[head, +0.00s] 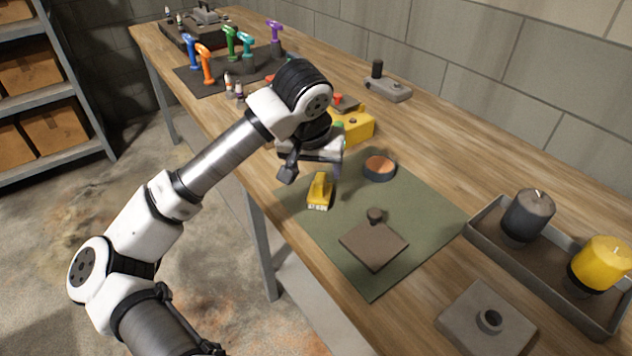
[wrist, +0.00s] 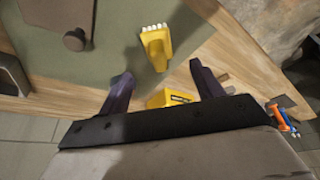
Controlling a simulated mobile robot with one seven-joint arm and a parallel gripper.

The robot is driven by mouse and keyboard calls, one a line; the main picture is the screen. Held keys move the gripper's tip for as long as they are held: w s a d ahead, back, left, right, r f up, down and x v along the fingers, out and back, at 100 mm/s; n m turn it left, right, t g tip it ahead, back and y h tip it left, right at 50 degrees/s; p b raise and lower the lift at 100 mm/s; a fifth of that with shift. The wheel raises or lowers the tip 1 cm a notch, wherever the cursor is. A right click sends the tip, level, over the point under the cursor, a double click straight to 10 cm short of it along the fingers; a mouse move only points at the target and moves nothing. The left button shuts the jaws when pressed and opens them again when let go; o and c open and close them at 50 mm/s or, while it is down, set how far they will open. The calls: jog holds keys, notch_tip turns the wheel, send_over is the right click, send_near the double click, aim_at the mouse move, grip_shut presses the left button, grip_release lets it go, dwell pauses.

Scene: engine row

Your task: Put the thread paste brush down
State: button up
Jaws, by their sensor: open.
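The thread paste brush (head: 319,190), with a yellow handle and pale bristles, lies on the green mat (head: 432,193) near its left edge. In the wrist view the brush (wrist: 156,46) lies beyond my fingertips, its bristles pointing away from my gripper. My gripper (head: 313,166) is just behind and above the brush. In the wrist view my gripper (wrist: 163,80) shows two dark fingers spread wide, with nothing held between them. A round dark dish (head: 379,168) with orange-brown contents stands on the mat to the right of the brush.
A brown plate (head: 373,246) with a knob lies on the mat in front. A yellow block (head: 355,127) stands behind my gripper. A grey tray (head: 483,224) holds a dark and a yellow cylinder at right. Coloured tools stand on a dark mat (head: 216,84) at the back.

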jog(key=shift+v, duration=1.2)
jog(key=shift+d+r, duration=0.1)
jog(key=shift+d, duration=0.05)
